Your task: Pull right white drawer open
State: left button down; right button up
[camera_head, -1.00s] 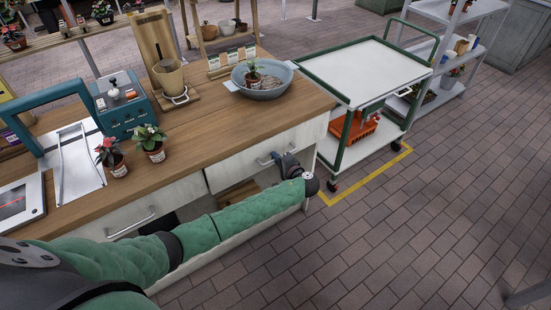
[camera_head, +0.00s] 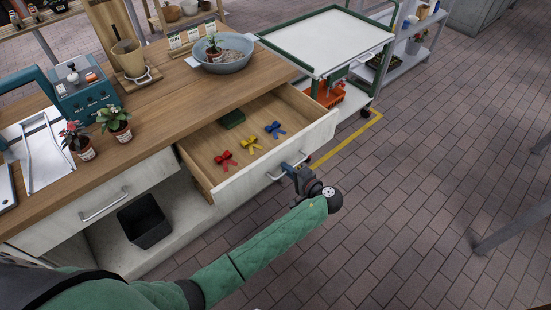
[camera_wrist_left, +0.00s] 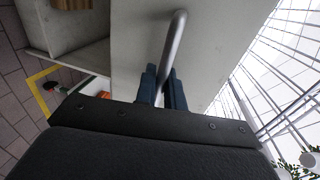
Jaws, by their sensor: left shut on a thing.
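The right white drawer (camera_head: 236,187) stands pulled out from the wooden-topped bench in the head view. Its inside shows red, blue and yellow bow-like items and a dark green block. My left gripper (camera_head: 293,168) is at the drawer's front, shut on its metal bar handle (camera_head: 272,178). In the left wrist view the two fingers (camera_wrist_left: 161,88) sit on either side of the handle (camera_wrist_left: 177,42), against the pale drawer front (camera_wrist_left: 215,45). My right gripper is not in view.
The left white drawer (camera_head: 70,218) is closed, with a black bin (camera_head: 144,222) on the shelf beside it. A white-topped cart (camera_head: 325,40) with green frame stands at the back right. Brick floor (camera_head: 430,200) in front is clear; a grey metal leg (camera_head: 510,232) stands at right.

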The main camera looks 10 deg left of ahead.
pick_arm(q)
jog(key=shift+f+v, duration=0.2)
jog(key=shift+v, duration=0.7)
jog(key=shift+f+v, duration=0.2)
jog(key=shift+v, duration=0.65)
jog(key=shift+f+v, duration=0.15)
jog(key=shift+v, duration=0.75)
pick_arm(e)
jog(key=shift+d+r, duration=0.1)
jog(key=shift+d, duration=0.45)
